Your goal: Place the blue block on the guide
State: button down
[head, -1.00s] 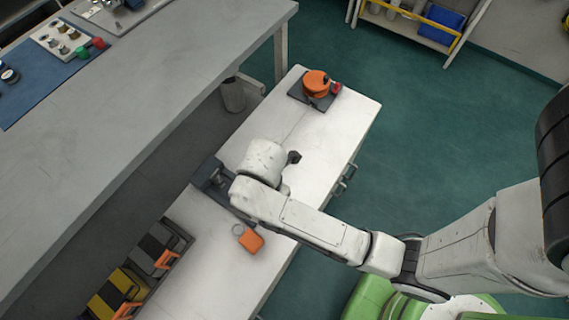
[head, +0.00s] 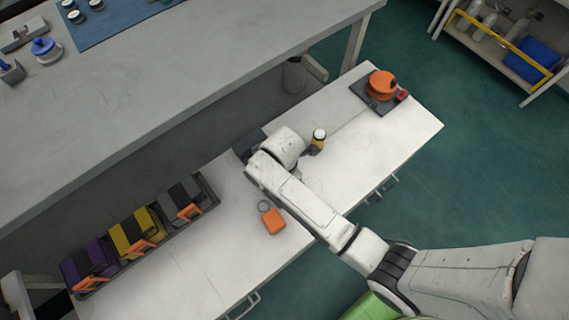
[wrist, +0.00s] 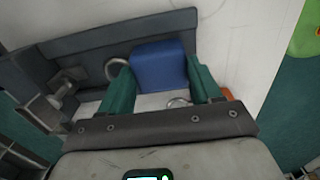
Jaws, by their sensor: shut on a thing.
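In the wrist view a blue block (wrist: 160,62) sits between the two green fingers of my gripper (wrist: 158,75), which are shut on it. A dark grey fixture with a long raised wall (wrist: 85,45) and a screw clamp at its left lies beside and behind the block; it may be the guide. I cannot tell whether the block touches it. The fixture's dark end (head: 248,144) shows in the head view at the table's back edge, left of my wrist. My arm hides the block and fingers there.
An orange tag (head: 272,221) with a ring lies on the white table (head: 190,255). A yellow-and-black bottle (head: 318,144) stands right of my wrist. An orange reel (head: 381,84) sits on a dark base at the far end. A rack of cases (head: 135,230) is at left.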

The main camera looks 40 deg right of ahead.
jog(key=shift+w+f, duration=0.1)
jog(key=shift+f, duration=0.05)
jog(key=shift+c, duration=1)
grip_release()
jog(key=shift+f, duration=0.15)
notch_tip(320, 180, up, 12)
jog(key=p, duration=0.1)
jog(key=shift+p, duration=0.3)
jog(key=s+d+r+m, duration=0.1)
jog(key=s+d+m, duration=0.3)
jog(key=s+m, duration=0.4)
jog(key=s+d+r+m+t, duration=0.1)
jog(key=s+d+m, duration=0.2)
jog(key=s+m, duration=0.5)
jog(key=shift+s+d+m, duration=0.35)
jog(key=shift+d+m, duration=0.05)
jog(key=shift+m, duration=0.8)
